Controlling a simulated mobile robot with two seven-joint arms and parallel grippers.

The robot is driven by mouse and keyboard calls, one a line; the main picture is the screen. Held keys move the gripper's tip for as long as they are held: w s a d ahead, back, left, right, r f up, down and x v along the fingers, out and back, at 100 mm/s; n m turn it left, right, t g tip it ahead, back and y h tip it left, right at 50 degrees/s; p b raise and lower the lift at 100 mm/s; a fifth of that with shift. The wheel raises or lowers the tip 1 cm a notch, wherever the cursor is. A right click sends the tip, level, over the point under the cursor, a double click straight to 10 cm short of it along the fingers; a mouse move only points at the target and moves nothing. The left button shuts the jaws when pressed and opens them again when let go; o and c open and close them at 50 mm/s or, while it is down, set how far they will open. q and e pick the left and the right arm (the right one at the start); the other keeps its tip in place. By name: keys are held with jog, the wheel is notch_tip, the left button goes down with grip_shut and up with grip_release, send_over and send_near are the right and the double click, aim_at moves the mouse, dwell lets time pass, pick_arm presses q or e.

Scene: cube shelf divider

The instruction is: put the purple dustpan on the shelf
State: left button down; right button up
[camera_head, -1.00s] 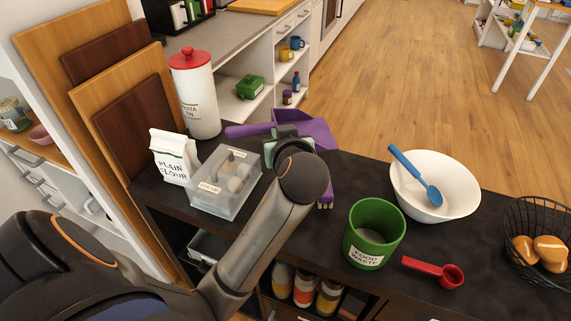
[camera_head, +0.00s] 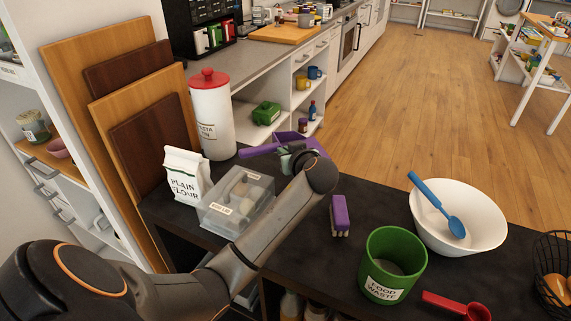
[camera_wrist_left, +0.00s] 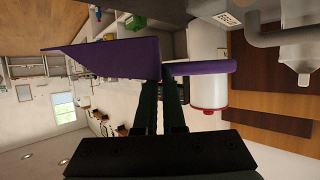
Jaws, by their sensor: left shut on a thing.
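The purple dustpan (camera_head: 310,143) is in my left gripper (camera_head: 297,154), at the far edge of the dark counter. In the left wrist view my left gripper (camera_wrist_left: 166,76) is shut on it near where the handle (camera_wrist_left: 207,67) meets the pan (camera_wrist_left: 108,58). It looks lifted clear of the counter. In the head view my wrist hides part of it. A white open shelf unit (camera_head: 262,133) stands beyond the counter, holding a green box, mugs and small bottles. Another shelf (camera_head: 72,172) at the left holds a jar and a pink bowl. My right gripper is not in view.
On the dark counter (camera_head: 375,205) are a purple brush (camera_head: 340,215), a clear lidded box (camera_head: 236,203), a flour bag (camera_head: 186,176), a pasta canister (camera_head: 212,120), a green food waste bin (camera_head: 395,255), a white bowl (camera_head: 480,232) and a red scoop (camera_head: 455,304). Cutting boards lean at left.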

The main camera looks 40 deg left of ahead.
pick_arm(q)
jog(key=shift+w+a+f, duration=0.15)
jog(key=shift+w+f, duration=0.05)
jog(key=shift+w+a+f, duration=0.15)
jog(key=shift+f, duration=1.6)
jog(key=shift+f+b, duration=0.35)
jog(key=c, duration=1)
grip_release()
